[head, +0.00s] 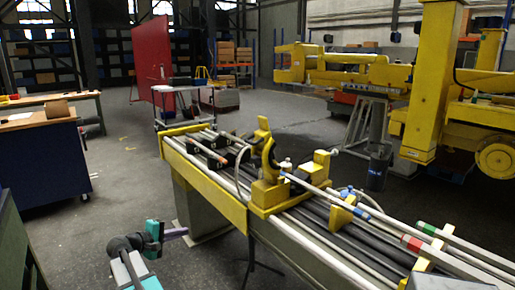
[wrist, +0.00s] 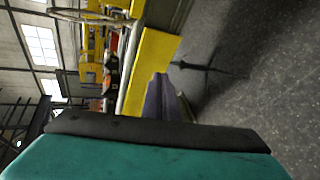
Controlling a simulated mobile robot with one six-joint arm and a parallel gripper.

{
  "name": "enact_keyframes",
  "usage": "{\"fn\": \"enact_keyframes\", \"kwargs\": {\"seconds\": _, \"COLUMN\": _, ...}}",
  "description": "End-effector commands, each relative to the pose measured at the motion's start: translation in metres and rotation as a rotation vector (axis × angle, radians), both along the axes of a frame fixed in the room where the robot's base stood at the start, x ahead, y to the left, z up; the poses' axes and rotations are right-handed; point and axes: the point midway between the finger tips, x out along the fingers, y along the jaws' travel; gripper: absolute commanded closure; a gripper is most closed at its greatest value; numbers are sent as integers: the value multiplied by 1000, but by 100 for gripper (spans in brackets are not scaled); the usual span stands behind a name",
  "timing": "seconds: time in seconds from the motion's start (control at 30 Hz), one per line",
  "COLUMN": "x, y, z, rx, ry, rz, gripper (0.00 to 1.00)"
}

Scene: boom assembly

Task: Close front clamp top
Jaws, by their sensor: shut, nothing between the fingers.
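A yellow clamp (head: 268,192) stands on the long bench, with its curved top (head: 269,155) raised upright. Another yellow block (head: 324,166) stands just right of it; I cannot tell which part is named the front clamp. A grey pole with blue and red bands (head: 318,190) runs from the clamp toward the lower right. My gripper (head: 185,232), with purple fingers, is shut and empty. It is left of the bench, apart from the clamp. In the wrist view its purple fingers (wrist: 160,98) point toward the bench's yellow side; the clamp is not clear there.
The bench has a yellow side panel (head: 205,183) and carries several long rods and tubes. A blue cabinet (head: 40,168) stands at the left and a red panel (head: 152,60) behind. Large yellow machinery (head: 430,95) is at the right. Grey floor (head: 125,190) is clear left of the bench.

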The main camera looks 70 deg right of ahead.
Motion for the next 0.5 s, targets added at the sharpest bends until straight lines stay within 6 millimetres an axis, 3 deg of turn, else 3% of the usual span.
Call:
{"fn": "enact_keyframes", "kwargs": {"seconds": 0.03, "x": -5, "y": -17, "z": 23, "rx": -45, "ry": 0, "rz": -18, "gripper": 100}}
{"fn": "enact_keyframes", "kwargs": {"seconds": 0.2, "x": -32, "y": -61, "z": 105, "rx": -199, "ry": 23, "rz": -75, "gripper": 100}}
{"fn": "enact_keyframes", "kwargs": {"seconds": 0.5, "x": -99, "y": -111, "z": 253, "rx": -461, "ry": 90, "rz": -204, "gripper": 100}}
